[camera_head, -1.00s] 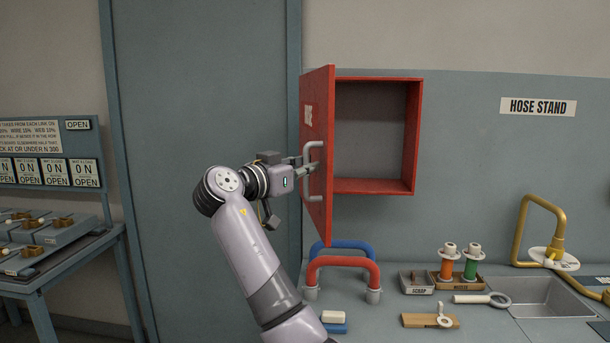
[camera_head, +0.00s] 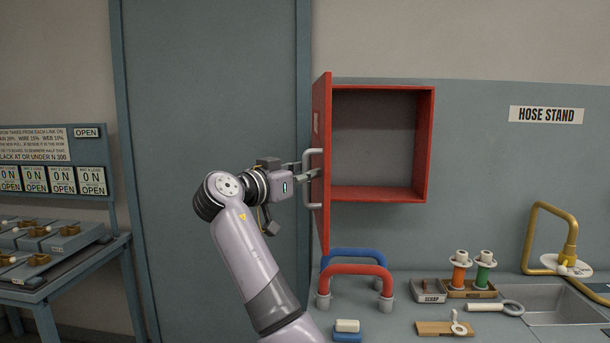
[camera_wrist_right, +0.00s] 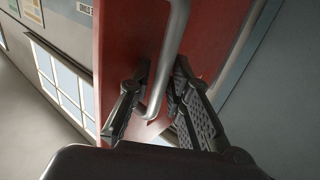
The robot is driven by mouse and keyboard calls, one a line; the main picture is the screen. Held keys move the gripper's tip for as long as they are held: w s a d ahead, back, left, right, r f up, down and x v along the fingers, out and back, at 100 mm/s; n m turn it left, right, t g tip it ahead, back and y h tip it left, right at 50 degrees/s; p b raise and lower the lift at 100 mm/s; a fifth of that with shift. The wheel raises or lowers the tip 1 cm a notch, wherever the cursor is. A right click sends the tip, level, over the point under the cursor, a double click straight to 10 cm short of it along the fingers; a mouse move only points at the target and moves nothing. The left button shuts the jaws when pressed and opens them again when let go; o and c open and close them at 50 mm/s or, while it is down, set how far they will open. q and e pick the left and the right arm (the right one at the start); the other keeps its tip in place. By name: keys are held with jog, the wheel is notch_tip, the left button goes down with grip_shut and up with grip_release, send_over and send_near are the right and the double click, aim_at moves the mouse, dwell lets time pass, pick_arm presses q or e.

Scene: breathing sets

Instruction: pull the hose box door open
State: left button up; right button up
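The red hose box door (camera_head: 321,150) stands swung out from the red hose box (camera_head: 429,145), nearly edge-on in the head view, so the inside of the box shows empty. Its pale upright handle (camera_head: 313,178) is on the door's outer face. My right gripper (camera_head: 305,172) comes in from the left at the handle. In the right wrist view, the two dark fingers (camera_wrist_right: 158,95) lie either side of the handle bar (camera_wrist_right: 174,45), close against it, with the red door face (camera_wrist_right: 125,45) behind. My left gripper is not in view.
Below the door, the bench holds blue (camera_head: 345,254) and red (camera_head: 355,270) curved pipes. A scrap tray (camera_head: 430,291), two spools, a sink (camera_head: 545,303) and a brass tap (camera_head: 568,250) lie to the right. A panelled table (camera_head: 75,262) stands at the left.

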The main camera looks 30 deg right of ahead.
jog(key=shift+o, duration=1.1)
jog(key=v, duration=1.2)
